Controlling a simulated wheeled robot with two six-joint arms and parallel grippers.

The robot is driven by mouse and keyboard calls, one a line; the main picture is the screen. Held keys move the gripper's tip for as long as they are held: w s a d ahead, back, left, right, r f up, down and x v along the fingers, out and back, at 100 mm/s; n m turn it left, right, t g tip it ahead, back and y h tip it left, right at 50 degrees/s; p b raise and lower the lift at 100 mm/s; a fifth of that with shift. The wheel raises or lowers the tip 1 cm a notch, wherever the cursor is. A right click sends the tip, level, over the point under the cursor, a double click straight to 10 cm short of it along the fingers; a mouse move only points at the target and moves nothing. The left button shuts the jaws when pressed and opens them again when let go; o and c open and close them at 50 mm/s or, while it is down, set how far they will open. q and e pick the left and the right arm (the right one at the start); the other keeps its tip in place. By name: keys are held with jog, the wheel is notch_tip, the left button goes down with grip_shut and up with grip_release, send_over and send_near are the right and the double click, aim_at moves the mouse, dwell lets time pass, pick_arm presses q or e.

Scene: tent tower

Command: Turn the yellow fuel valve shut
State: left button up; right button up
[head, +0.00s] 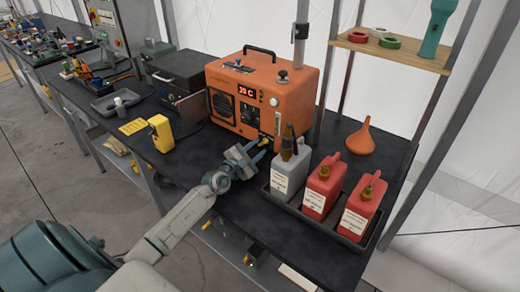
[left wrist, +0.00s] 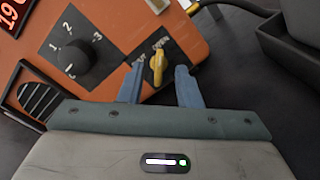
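The yellow fuel valve (left wrist: 157,66) is a small lever on a black plate on the orange heater's front, in the left wrist view. Its upper end points toward a label that seems to read OPEN; another label, partly hidden, lies to its left. My left gripper (left wrist: 160,82) is open, with one blue finger on each side of the lever and visible gaps between. In the head view my left gripper (head: 257,149) is at the lower front of the orange heater (head: 240,92), and the valve is hard to make out there. My right gripper is not in view.
A numbered black knob (left wrist: 75,55) sits beside the valve. A grey jug (head: 289,172) and two red jugs (head: 322,188) stand in a black tray (head: 300,210) right of my gripper. A yellow handheld device (head: 160,133) stands left on the dark bench.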

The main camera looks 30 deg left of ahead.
pick_arm(q)
jog(key=shift+w, duration=1)
grip_shut()
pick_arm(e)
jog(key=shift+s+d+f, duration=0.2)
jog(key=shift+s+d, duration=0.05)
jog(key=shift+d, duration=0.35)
